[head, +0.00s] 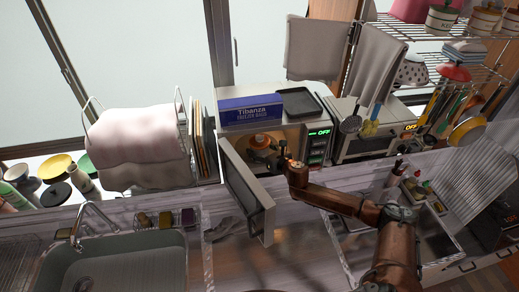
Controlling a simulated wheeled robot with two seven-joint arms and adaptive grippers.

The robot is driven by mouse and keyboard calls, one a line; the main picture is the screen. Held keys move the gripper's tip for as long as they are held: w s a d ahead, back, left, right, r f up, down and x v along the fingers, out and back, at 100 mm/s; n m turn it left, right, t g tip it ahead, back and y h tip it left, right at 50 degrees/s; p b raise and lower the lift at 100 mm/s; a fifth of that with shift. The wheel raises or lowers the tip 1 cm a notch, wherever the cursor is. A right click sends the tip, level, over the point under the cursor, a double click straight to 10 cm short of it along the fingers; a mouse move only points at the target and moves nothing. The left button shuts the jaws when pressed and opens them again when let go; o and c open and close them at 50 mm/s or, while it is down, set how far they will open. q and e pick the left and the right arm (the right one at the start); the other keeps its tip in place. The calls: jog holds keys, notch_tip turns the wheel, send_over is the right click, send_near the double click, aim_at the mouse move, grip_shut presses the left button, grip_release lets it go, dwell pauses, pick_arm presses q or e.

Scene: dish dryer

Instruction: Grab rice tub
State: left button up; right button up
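A microwave (318,128) stands on the counter with its door (248,195) swung open towards me. In its lit inside is a small orange-and-pale round item (262,143); it may be the rice tub, but it is too small to be sure. My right arm comes in from the lower right. Its dark gripper (283,154) is at the microwave opening, just right of the round item. The fingers are tiny and dark, so I cannot tell whether they are open or touch the item. My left gripper is not in view.
A blue Tibanza box (249,108) and a dark tray (298,102) lie on the microwave. A cloth-covered dish rack (138,146) and a sink (115,262) are on the left. A toaster oven (365,146) stands right. The open door limits room left of my arm.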

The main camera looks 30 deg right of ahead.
jog(key=c, duration=0.5)
jog(key=shift+c, duration=0.4)
jog(key=shift+r, duration=0.1)
